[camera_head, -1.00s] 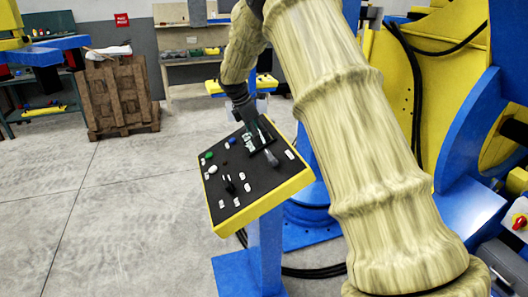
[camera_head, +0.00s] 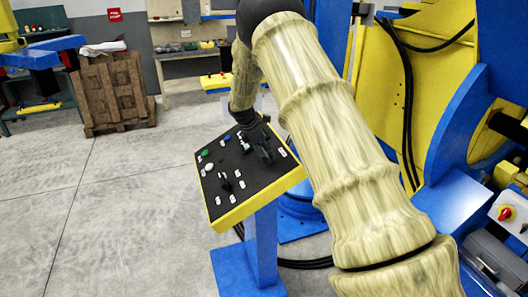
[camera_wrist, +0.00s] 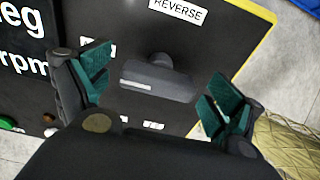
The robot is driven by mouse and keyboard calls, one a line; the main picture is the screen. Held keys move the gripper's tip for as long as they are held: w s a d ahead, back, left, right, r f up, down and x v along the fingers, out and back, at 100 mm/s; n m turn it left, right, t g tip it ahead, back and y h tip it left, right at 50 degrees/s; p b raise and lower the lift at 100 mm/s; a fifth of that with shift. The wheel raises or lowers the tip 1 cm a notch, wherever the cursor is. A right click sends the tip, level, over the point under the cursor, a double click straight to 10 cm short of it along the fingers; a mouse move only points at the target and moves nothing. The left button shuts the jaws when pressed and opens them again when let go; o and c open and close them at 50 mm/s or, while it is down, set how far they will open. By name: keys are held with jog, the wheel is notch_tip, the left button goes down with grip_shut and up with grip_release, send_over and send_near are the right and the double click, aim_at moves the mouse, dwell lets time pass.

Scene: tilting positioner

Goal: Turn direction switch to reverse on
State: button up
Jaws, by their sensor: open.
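The direction switch (camera_wrist: 160,80) is a dark grey knob with a bar handle on the black control panel (camera_head: 240,187). In the wrist view its bar lies roughly crosswise, with a white line on its left half. The white REVERSE label (camera_wrist: 180,10) is above it in that view. Other small labels near it are partly hidden by my gripper. My gripper (camera_wrist: 160,90) is open, with one teal-padded finger on each side of the switch, apart from it. In the head view, my gripper (camera_head: 260,150) is over the panel's upper right part and hides the switch.
The panel has a yellow rim and stands on a blue post (camera_head: 262,245). Several other knobs and a green button (camera_head: 206,153) are on its left side. A blue and yellow positioner (camera_head: 400,100) stands at right.

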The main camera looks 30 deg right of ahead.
jog(key=shift+w+f, duration=0.1)
jog(key=shift+w, duration=0.05)
jog(key=shift+s, duration=0.2)
jog(key=c, duration=1)
